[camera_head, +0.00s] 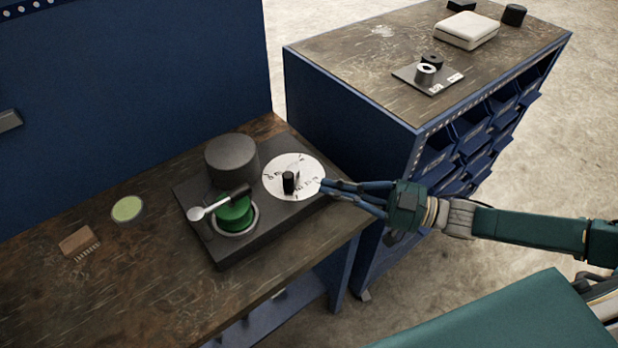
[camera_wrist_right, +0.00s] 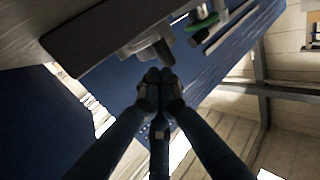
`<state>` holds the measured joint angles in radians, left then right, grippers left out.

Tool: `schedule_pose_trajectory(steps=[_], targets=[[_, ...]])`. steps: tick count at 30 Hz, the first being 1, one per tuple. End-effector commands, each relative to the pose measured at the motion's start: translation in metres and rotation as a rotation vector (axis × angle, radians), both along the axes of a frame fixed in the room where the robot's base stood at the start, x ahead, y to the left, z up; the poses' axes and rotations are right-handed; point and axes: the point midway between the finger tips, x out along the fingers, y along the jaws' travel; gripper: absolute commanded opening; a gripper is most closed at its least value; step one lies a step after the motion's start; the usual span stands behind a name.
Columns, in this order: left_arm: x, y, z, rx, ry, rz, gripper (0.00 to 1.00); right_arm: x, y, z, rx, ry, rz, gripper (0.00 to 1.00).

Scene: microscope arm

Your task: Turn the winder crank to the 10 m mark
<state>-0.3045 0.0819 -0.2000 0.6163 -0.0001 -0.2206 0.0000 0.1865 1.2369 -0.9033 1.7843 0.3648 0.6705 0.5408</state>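The winder's dark base (camera_head: 225,252) sits on the wooden bench. A white dial (camera_head: 310,175) with small dark marks lies at its right end; the marks are too small to read. A black upright handle (camera_head: 289,183) stands on the dial. A green spool (camera_head: 236,217) sits at the base's front left, with a dark lever ending in a silver knob (camera_head: 196,213) over it. My right gripper (camera_head: 324,186) is at the dial's right edge, right of the handle. Its fingers look closed together and empty; they also show in the right wrist view (camera_wrist_right: 159,77). My left gripper is not in view.
A dark cylinder (camera_head: 231,157) stands at the back of the base. A round green disc (camera_head: 127,208) and a brown block (camera_head: 75,242) lie on the bench to the left. A blue cabinet (camera_head: 350,100) with bins stands close behind my right gripper.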

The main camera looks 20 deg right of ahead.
Motion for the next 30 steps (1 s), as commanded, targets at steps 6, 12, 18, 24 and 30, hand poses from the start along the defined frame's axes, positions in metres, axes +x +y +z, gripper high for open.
schedule_pose_trajectory(steps=[6,12,18,24,30], targets=[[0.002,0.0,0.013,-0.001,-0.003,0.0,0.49,0.022,0.031,0.003,0.002,-0.003,0.001,0.0],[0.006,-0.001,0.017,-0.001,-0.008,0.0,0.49,0.03,0.042,0.001,-0.001,-0.001,0.001,0.0],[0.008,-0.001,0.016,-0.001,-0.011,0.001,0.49,0.03,0.043,-0.001,-0.001,0.0,0.001,0.0],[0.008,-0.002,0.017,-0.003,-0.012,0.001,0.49,0.03,0.044,0.0,-0.001,0.0,0.0,0.0],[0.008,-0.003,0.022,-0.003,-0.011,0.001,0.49,0.031,0.053,0.001,0.002,0.002,-0.018,0.0]])
